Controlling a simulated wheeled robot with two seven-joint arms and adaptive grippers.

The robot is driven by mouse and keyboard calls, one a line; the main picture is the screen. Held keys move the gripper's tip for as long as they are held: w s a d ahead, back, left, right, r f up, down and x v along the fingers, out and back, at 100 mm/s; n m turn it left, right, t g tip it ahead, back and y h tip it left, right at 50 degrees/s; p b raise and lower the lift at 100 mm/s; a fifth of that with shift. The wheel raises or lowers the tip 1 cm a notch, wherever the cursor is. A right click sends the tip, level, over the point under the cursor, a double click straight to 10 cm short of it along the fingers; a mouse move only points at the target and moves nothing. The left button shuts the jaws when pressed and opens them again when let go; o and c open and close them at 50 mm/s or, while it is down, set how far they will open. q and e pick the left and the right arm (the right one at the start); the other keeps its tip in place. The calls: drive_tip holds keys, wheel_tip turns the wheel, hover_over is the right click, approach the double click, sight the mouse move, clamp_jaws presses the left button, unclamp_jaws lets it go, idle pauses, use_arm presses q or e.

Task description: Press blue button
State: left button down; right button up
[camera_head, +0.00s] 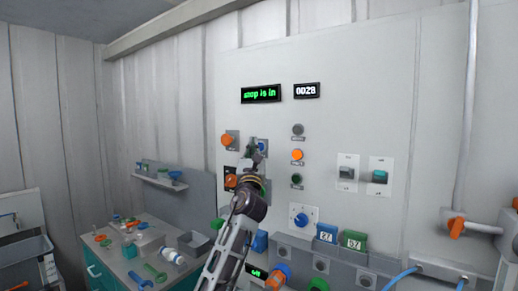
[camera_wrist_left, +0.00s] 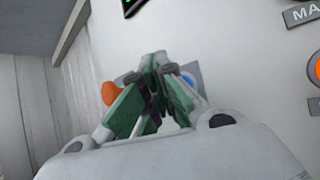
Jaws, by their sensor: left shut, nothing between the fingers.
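The blue button (camera_head: 262,146) is on a small plate on the white wall panel, right of an orange knob (camera_head: 230,139). My left gripper (camera_head: 256,150) is shut and empty, in front of the panel at the button's left side, and covers part of its plate. In the left wrist view the shut fingers (camera_wrist_left: 160,65) point at the panel, and the blue button (camera_wrist_left: 188,80) shows just right of the fingertips, partly hidden. I cannot tell whether the fingertips touch it. My right gripper is not in view.
Right of the button are a grey button (camera_head: 298,130), an orange button (camera_head: 297,155) and a dark green button (camera_head: 297,179). Displays (camera_head: 262,94) sit above. A workbench with loose tools (camera_head: 140,250) stands at the lower left. Pipes and an orange valve (camera_head: 456,226) are at the right.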

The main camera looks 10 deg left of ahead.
use_arm(q)
drive_tip(key=shift+w+d, duration=0.15)
drive_tip(key=shift+w, duration=0.25)
idle(0.6)
drive_tip(key=shift+w+d, duration=0.15)
drive_tip(key=shift+w, duration=0.25)
idle(0.9)
drive_tip(key=shift+s, duration=0.15)
idle(0.3)
drive_tip(key=shift+s+a+p, duration=0.3)
drive_tip(key=shift+s+p, duration=0.2)
drive_tip(key=shift+s, duration=0.15)
drive_tip(key=s+p, duration=0.1)
drive_tip(key=s+a+p, duration=0.1)
drive_tip(key=s, duration=0.1)
drive_tip(key=s+p, duration=0.1)
drive_tip(key=shift+s+a, duration=0.35)
idle(0.5)
